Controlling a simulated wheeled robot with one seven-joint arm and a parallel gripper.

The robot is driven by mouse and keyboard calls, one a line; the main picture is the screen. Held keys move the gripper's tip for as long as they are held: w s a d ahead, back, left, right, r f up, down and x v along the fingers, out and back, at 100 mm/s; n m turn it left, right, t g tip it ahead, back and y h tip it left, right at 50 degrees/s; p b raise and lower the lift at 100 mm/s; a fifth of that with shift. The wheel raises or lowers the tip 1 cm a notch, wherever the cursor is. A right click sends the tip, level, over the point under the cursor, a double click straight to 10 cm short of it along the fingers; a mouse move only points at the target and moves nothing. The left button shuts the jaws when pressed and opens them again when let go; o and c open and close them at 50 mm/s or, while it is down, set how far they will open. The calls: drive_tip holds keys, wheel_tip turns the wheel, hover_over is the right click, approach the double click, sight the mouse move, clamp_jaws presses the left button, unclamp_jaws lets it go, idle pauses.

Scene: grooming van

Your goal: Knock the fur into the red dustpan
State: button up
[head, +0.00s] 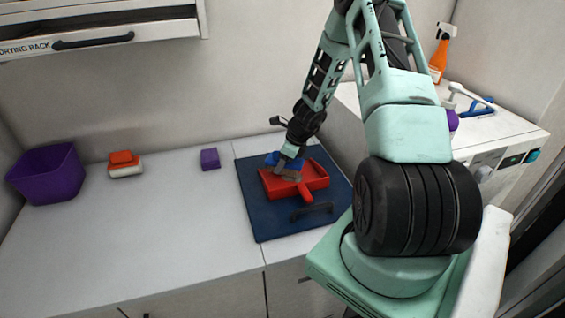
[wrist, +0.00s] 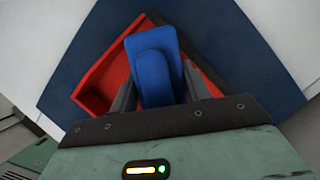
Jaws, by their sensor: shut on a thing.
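The red dustpan (head: 314,180) lies on a dark blue mat on the counter, its handle towards the front. My gripper (head: 284,168) is low over the dustpan's back-left part. It is shut on a blue block-shaped tool (head: 271,158), likely a brush. In the wrist view the blue tool (wrist: 153,65) sits between both fingers and covers the middle of the dustpan (wrist: 104,80). I cannot tell whether the tool touches the pan. No fur can be made out; the tool's underside is hidden.
The dark blue mat (head: 262,221) has a dark handle (head: 312,211) at its front. A purple bin (head: 47,174), an orange-and-white block (head: 125,165) and a small purple block (head: 210,159) stand left. The counter between is clear. An orange spray bottle (head: 439,55) stands at the back right.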

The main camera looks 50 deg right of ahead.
drive_tip(key=shift+f+b, duration=0.75)
idle(1.7)
drive_tip(key=shift+r, duration=0.1)
drive_tip(key=shift+r+p, duration=2.5)
drive_tip(key=shift+r, duration=0.45)
